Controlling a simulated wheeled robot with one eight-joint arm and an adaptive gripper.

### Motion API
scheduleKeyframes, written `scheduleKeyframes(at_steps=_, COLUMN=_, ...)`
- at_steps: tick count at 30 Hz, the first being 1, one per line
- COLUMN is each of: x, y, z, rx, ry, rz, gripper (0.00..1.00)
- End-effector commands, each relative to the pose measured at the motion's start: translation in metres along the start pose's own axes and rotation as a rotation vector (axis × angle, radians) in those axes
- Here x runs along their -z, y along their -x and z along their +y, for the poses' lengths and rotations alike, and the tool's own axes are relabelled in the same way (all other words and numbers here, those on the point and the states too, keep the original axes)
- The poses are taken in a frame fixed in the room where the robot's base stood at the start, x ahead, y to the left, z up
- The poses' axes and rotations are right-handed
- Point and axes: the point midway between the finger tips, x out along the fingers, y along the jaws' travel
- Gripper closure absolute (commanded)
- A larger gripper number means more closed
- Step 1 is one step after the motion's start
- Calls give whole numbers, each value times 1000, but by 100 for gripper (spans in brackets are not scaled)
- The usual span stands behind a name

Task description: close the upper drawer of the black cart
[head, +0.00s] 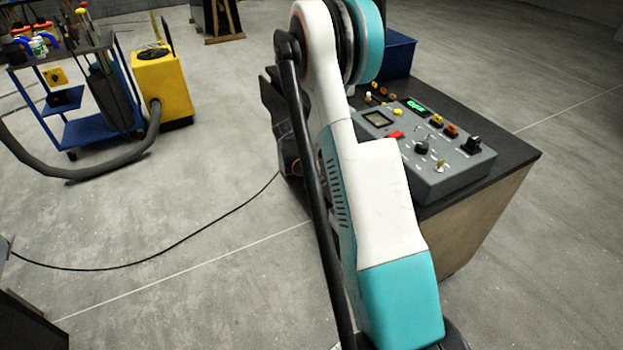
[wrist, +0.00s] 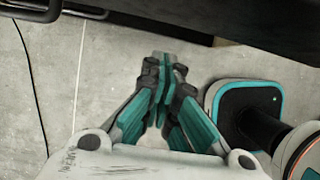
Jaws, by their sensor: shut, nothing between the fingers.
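In the wrist view, my gripper (wrist: 165,68) is shut and empty, above the grey floor. A gap is visible between the fingertips and the dark body. I cannot tell which drawer this is or how far it is open. In the head view my gripper is not visible. A dark edge (head: 30,325) at the lower left may be the cart.
A workbench (head: 520,160) with a grey control box (head: 450,178) and a blue bin (head: 398,55) stands right of my arm. A blue trolley (head: 95,130) and yellow machine (head: 163,85) with a hose (head: 100,172) stand left. A black cable (head: 150,262) crosses otherwise open floor.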

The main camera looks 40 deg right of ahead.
Motion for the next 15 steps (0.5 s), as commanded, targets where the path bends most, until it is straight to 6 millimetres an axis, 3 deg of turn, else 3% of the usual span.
scheduleKeyframes(at_steps=2, x=1, y=-18, z=0, rx=0, ry=-1, rz=0, gripper=100)
scheduleKeyframes(at_steps=7, x=-24, y=-23, z=0, rx=2, ry=-3, rz=1, gripper=100)
scheduleKeyframes(at_steps=15, x=-37, y=-26, z=0, rx=0, ry=0, rz=1, gripper=100)
